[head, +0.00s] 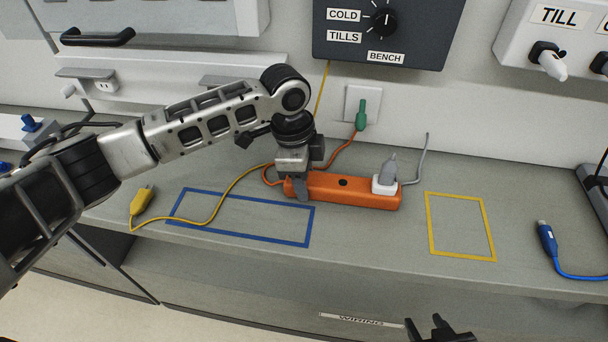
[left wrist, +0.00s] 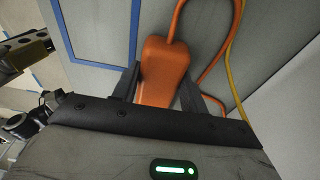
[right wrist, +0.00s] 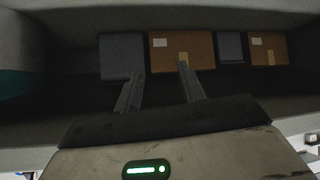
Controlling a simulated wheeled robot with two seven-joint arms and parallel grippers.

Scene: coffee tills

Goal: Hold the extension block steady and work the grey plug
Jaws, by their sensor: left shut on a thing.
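The orange extension block (head: 343,188) lies on the bench at the middle of the head view. The grey plug (head: 387,171) sits upright in the white socket at the block's right end, and its grey cord runs right and up towards the wall. My left gripper (head: 300,186) is shut on the block's left end, with one finger on each side of the orange body (left wrist: 163,75) in the left wrist view. My right gripper (head: 440,330) is open and empty at the bottom of the head view, in front of the bench. Its parted fingers (right wrist: 160,85) show in the right wrist view.
A blue outline (head: 240,216) and a yellow outline (head: 460,226) mark the bench. A yellow plug (head: 142,200) lies left and a blue plug (head: 547,238) right. A green plug (head: 361,115) is in the wall socket. Boxes (right wrist: 181,50) stand on a shelf below.

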